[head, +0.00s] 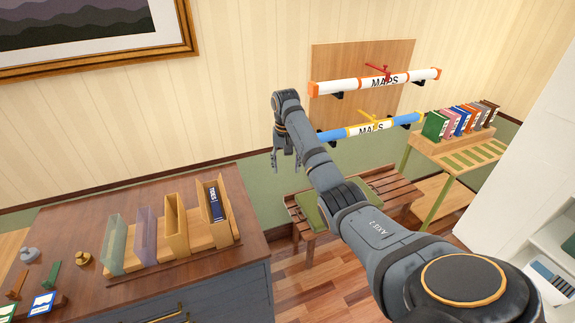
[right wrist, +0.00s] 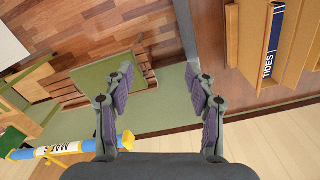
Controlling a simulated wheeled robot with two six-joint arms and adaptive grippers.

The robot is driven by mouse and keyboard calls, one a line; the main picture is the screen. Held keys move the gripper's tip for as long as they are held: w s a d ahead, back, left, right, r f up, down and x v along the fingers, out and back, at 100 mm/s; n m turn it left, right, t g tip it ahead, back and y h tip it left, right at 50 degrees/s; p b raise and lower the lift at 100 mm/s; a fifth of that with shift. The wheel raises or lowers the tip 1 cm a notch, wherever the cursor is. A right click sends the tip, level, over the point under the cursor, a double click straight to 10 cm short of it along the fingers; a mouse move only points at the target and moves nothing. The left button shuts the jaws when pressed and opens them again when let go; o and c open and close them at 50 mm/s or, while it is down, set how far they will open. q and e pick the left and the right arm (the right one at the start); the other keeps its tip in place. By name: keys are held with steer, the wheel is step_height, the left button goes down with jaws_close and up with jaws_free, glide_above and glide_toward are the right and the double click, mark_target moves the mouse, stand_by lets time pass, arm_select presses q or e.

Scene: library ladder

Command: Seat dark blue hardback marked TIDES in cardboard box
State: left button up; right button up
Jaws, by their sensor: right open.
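The dark blue hardback marked TIDES (head: 215,204) stands upright inside the rightmost tan cardboard box (head: 227,238) of a row on the cabinet top. Its lower part is hidden by the box walls. In the right wrist view, the book (right wrist: 274,42) shows its white TIDES lettering at the upper right, inside the box (right wrist: 298,50). My right gripper (head: 284,166) is open and empty. It hangs to the right of the box, apart from it and from the book. In the right wrist view, its spread fingers (right wrist: 160,78) have nothing between them. My left gripper is not in view.
Another tan box (head: 176,231), a purple one (head: 147,238) and a green one (head: 113,245) stand left of the book's box. A low slatted wooden bench (head: 376,190) is right of the cabinet. Map tubes (head: 368,128) hang on the wall.

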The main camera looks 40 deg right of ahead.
steer(key=shift+s+d+r, duration=0.15)
stand_by(0.5)
